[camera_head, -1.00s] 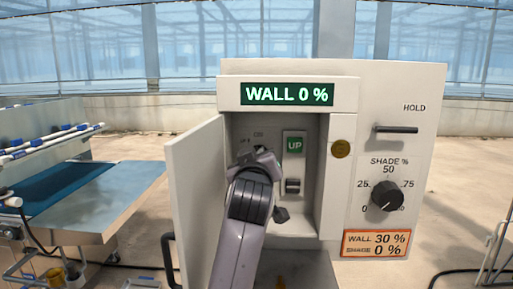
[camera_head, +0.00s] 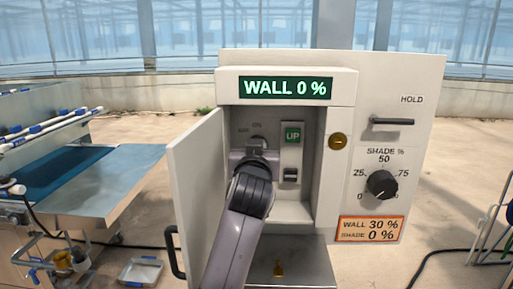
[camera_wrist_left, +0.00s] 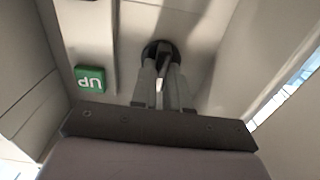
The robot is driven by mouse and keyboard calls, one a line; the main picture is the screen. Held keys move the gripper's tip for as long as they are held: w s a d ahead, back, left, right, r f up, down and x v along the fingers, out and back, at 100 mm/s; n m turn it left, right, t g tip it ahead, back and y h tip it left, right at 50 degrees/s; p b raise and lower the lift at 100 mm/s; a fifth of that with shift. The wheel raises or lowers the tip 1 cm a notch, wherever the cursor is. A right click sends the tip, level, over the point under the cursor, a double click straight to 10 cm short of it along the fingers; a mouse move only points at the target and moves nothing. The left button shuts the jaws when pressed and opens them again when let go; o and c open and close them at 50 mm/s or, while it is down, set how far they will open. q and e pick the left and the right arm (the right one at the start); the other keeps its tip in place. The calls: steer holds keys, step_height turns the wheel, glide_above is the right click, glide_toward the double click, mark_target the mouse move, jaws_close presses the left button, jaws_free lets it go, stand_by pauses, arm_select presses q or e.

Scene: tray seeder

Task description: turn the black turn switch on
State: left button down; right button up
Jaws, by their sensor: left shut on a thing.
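The black turn switch (camera_head: 258,143) is on the back wall inside the open control box, left of the green UP label. An "ON" mark shows above it, with another small label at its upper left. My left gripper (camera_head: 257,152) reaches into the box and covers much of the switch. In the left wrist view the black switch (camera_wrist_left: 161,52) sits between the two fingertips of my left gripper (camera_wrist_left: 162,72), which is shut on its knob. The switch's exact angle is hard to tell. My right gripper is not in view.
The box door (camera_head: 198,195) stands open at the left. The UP label (camera_head: 293,135) with a dark rocker (camera_head: 290,175) below it is right of my gripper. A shade dial (camera_head: 382,184) and hold lever (camera_head: 392,121) are on the right panel. The display (camera_head: 286,88) reads WALL 0 %.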

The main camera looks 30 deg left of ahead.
arm_select(q)
steer(key=shift+f, duration=0.2)
steer(key=c, duration=1.1)
jaws_free()
steer(key=shift+r, duration=0.1)
steer(key=shift+b+v, duration=0.75)
steer(key=shift+v, duration=2.85)
steer(key=shift+w, duration=0.1)
